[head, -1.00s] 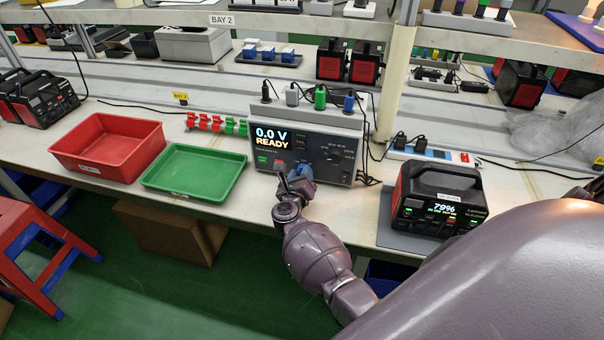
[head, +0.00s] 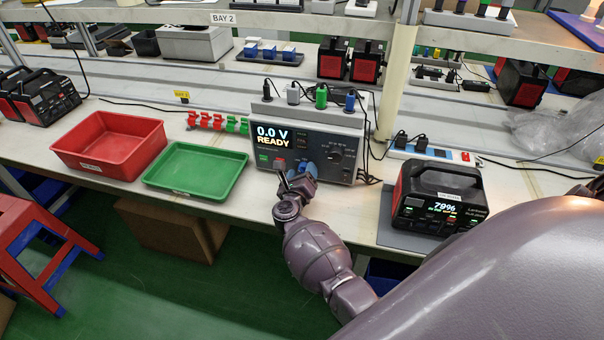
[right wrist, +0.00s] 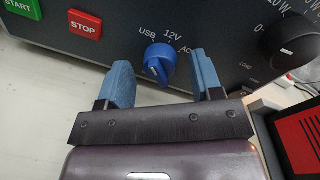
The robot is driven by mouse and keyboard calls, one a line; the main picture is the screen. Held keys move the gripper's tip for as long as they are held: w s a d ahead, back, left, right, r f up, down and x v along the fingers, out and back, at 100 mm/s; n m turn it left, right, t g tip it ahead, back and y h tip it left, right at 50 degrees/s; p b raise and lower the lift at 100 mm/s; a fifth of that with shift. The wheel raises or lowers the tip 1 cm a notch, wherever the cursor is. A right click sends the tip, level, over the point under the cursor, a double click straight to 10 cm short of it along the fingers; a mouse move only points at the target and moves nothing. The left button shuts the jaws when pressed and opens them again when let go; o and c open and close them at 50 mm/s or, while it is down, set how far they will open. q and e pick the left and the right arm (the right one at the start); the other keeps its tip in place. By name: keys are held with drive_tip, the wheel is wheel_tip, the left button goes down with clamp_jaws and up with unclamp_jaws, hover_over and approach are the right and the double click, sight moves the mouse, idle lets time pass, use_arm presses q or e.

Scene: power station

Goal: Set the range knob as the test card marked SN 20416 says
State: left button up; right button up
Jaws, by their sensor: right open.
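The tester (head: 310,120) stands on the bench; its screen reads 0.0 V READY. In the right wrist view a blue knob (right wrist: 160,60) on its panel is ringed by the labels USB, 12V and AC; its exact setting is hard to tell. My right gripper (right wrist: 160,78) is open, its blue fingers on either side of the blue knob, with visible gaps. In the head view the right gripper (head: 297,182) is at the tester's lower front and covers that part of the panel. No card marked SN 20416 is readable. My left gripper is not in view.
A black knob (right wrist: 292,45) is right of the blue one; red STOP (right wrist: 85,25) and green START (right wrist: 18,8) buttons are left. A green tray (head: 196,172) and red bin (head: 108,145) stand left.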

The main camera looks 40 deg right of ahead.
drive_tip(key=shift+v, duration=3.8)
drive_tip(key=shift+w+n, duration=0.1)
drive_tip(key=shift+n, duration=0.3)
drive_tip(key=w+a+r+n+t+y, duration=0.4)
drive_tip(key=a+r+n+t+y, duration=0.2)
drive_tip(key=n, duration=0.8)
drive_tip(key=s+a+n+y, duration=0.2)
drive_tip(key=s+n+y, duration=0.3)
drive_tip(key=n, duration=0.8)
drive_tip(key=s+d+f+n+g, duration=0.1)
drive_tip(key=s+f+n+g, duration=0.2)
drive_tip(key=s, duration=0.9)
drive_tip(key=s+d+f+n+g+y, duration=0.1)
drive_tip(key=s+d+f+n+g, duration=0.1)
drive_tip(key=s+f+n, duration=0.6)
drive_tip(key=s+f+g, duration=0.1)
drive_tip(key=s+f, duration=0.1)
drive_tip(key=s, duration=0.2)
drive_tip(key=shift+s+d+n+g+y, duration=0.2)
drive_tip(key=shift+s+n+g+y, duration=0.05)
drive_tip(key=shift+n+g+y, duration=0.05)
